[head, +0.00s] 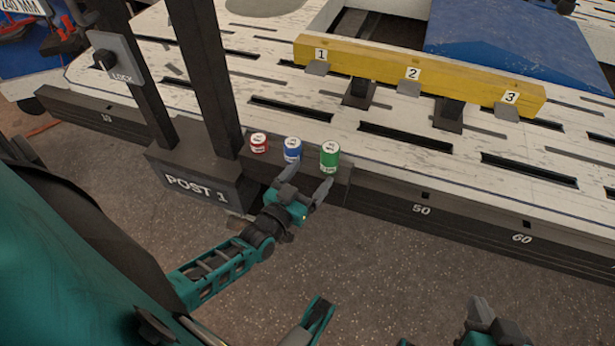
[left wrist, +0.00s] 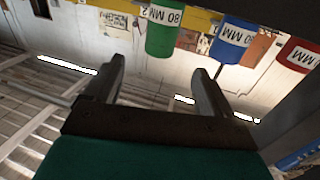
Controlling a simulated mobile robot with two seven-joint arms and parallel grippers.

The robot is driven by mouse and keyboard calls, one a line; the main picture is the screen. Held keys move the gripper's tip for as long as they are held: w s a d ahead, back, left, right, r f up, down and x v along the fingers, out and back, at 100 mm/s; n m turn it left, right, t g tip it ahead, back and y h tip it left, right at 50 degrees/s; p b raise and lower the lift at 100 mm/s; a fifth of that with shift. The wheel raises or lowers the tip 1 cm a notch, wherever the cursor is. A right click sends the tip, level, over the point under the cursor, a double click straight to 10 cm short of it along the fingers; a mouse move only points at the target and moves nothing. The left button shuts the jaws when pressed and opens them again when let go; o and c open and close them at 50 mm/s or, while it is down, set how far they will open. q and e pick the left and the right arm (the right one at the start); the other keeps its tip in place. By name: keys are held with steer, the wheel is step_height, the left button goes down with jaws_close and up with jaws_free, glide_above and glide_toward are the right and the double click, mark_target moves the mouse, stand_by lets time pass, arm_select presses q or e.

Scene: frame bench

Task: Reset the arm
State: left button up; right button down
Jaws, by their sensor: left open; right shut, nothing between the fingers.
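My left gripper (head: 309,177) is open and empty in the head view, just in front of the bench edge and below the cans. In the left wrist view its two fingers (left wrist: 158,65) are spread with nothing between them. A green can (head: 330,156), a blue can (head: 293,149) and a red can (head: 259,143) stand in a row on the black holder by the bench edge. The wrist view shows the green can (left wrist: 168,28) beyond the fingers, apart from them. My right gripper (head: 484,312) is shut and empty at the bottom edge of the head view, partly cut off.
POST 1 (head: 193,187) rises left of the cans with dark uprights. A LOCK plate (head: 116,66) with a black knob is on the left upright. A yellow beam (head: 440,83) numbered 1 to 3 lies across the slotted bench (head: 250,35). Open floor (head: 350,265) is in front.

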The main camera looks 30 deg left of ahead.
arm_select(q)
steer(key=shift+s, duration=0.4)
arm_select(e)
steer(key=shift+s, duration=0.4)
arm_select(q)
steer(key=s+d+r+m+g+h, duration=0.1)
steer(key=s+d+r+g+h, duration=0.1)
steer(key=s+d+r+g, duration=0.3)
steer(key=s+d+r+m+g+h, duration=0.1)
steer(key=s+d+m+g+h, duration=0.1)
steer(key=s+d, duration=0.55)
steer(key=s+a+r+y+p, duration=0.1)
steer(key=a+r+p, duration=0.3)
steer(key=r+p, duration=0.9)
steer(key=y+p, duration=0.1)
steer(key=p, duration=0.6)
steer(key=shift+r, duration=0.25)
arm_select(e)
steer(key=s+d+r+h, duration=0.1)
steer(key=d+r, duration=0.3)
steer(key=r, duration=0.9)
steer(key=shift+s+r, duration=0.2)
steer(key=shift+s, duration=0.3)
